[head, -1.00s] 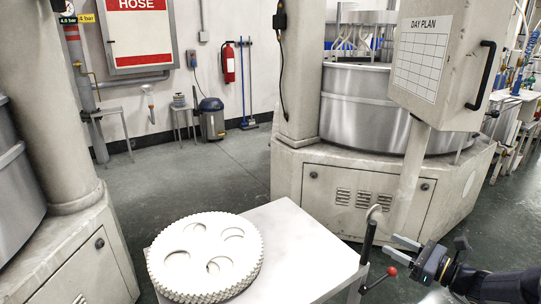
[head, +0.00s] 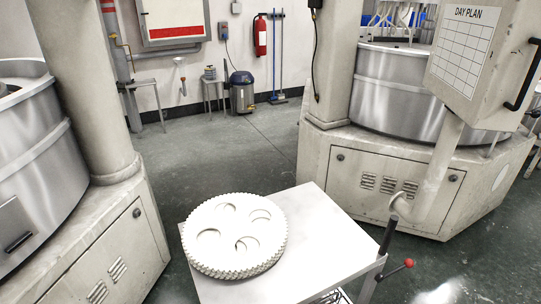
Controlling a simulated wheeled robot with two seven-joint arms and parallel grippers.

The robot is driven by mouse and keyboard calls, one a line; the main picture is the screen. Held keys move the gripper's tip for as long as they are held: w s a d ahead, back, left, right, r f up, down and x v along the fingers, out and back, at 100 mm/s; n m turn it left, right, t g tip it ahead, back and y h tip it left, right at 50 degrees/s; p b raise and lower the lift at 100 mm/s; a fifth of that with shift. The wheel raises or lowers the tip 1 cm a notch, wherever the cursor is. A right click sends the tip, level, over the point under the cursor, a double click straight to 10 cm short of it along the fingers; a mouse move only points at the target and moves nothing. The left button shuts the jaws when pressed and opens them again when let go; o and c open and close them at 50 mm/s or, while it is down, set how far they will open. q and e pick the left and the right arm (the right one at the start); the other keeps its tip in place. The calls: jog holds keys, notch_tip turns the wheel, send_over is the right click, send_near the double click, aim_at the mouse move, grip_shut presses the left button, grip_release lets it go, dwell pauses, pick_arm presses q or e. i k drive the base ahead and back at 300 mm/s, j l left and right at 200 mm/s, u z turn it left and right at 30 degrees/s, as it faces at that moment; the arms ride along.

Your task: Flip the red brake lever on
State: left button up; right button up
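The red brake lever (head: 408,263) is a red ball on a thin dark rod at the right side of a white cart (head: 325,236). Its rod points up and to the right from the cart's side. Beside it stands the cart's dark handle grip (head: 388,236), upright and slightly tilted. A stack of white toothed discs with crescent-shaped openings (head: 235,232) lies on the left part of the cart top. Neither of my grippers shows in the head view now.
Large grey machines stand on the left (head: 85,235) and at the back right (head: 375,178). A cabinet with a day plan (head: 464,50) hangs at the upper right. Open green floor (head: 232,152) lies behind the cart, with more to its right.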

aim_at(408, 263)
jog(key=z, duration=1.35)
jog(key=i+l+u, duration=0.15)
jog(key=u, duration=0.3)
jog(key=i+l+u, duration=0.2)
jog(key=u, duration=0.25)
jog(key=i+l+u, duration=0.1)
jog(key=l+u, duration=0.35)
jog(key=j, duration=0.1)
